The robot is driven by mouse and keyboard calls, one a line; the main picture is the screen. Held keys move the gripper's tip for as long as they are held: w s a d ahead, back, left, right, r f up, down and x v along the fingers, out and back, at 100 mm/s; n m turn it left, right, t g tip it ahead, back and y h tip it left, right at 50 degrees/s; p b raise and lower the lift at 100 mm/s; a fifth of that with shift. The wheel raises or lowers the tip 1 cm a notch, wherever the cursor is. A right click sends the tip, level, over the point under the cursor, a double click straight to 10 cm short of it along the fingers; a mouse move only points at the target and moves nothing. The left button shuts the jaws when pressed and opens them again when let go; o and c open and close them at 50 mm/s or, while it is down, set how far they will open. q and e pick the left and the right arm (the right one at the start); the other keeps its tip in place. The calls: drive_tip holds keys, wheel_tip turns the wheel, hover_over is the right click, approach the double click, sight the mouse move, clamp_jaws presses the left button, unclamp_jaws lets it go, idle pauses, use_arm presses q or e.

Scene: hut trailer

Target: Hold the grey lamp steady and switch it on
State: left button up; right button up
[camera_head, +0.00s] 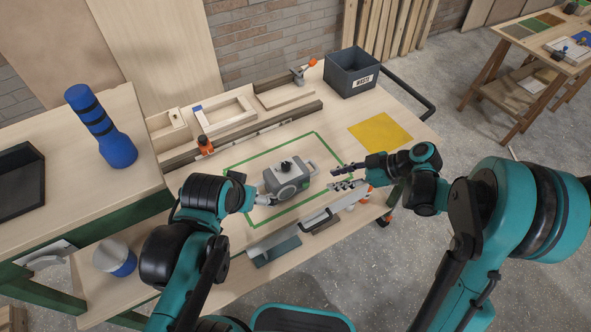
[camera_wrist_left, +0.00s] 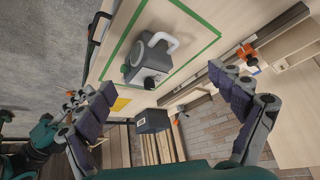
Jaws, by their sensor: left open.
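The grey lamp (camera_head: 287,182) stands inside a green outline on the workbench, with a black knob on top and a pale handle at one side. It also shows in the left wrist view (camera_wrist_left: 148,60), beyond the fingers. My left gripper (camera_wrist_left: 168,82) is open with its fingers wide apart and nothing between them. In the head view its wrist is just left of the lamp; its fingers are mostly hidden there. My right gripper (camera_head: 338,177) is open and empty, to the right of the lamp with its fingertips pointing at it, apart from it.
A dark waste bin (camera_head: 351,73) stands at the bench's back corner, near a yellow square (camera_head: 381,132). Wooden trays and a rail (camera_head: 240,135) line the back edge. A white-and-blue container (camera_head: 115,258) stands at lower left.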

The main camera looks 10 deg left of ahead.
sight(277, 175)
use_arm(q)
drive_tip(key=w+d+f+m+g, duration=0.1)
drive_tip(key=w+f+m+g, duration=0.1)
drive_tip(key=w, duration=0.3)
drive_tip(key=w+d+f+m+g, duration=0.1)
drive_tip(key=w+f+m+g, duration=0.1)
drive_tip(key=w+f+m, duration=0.1)
drive_tip(key=w+d+f+m+g, duration=0.1)
drive_tip(key=w+f+m+g, duration=0.1)
drive_tip(key=w, duration=0.4)
drive_tip(key=shift+w+f+m, duration=0.2)
drive_tip(key=shift+f+m, duration=0.2)
drive_tip(key=shift+f, duration=0.3)
drive_tip(key=shift+w+f+m, duration=0.15)
drive_tip(key=shift+f+m, duration=0.25)
drive_tip(key=shift+f, duration=0.25)
drive_tip(key=shift+w+d+f, duration=0.1)
drive_tip(key=shift+w+f, duration=0.1)
drive_tip(key=shift+f, duration=0.4)
wheel_tip(277, 175, down, 8)
drive_tip(key=shift+r, duration=0.2)
drive_tip(key=c, duration=1.6)
use_arm(e)
drive_tip(key=shift+w, duration=0.1)
clamp_jaws()
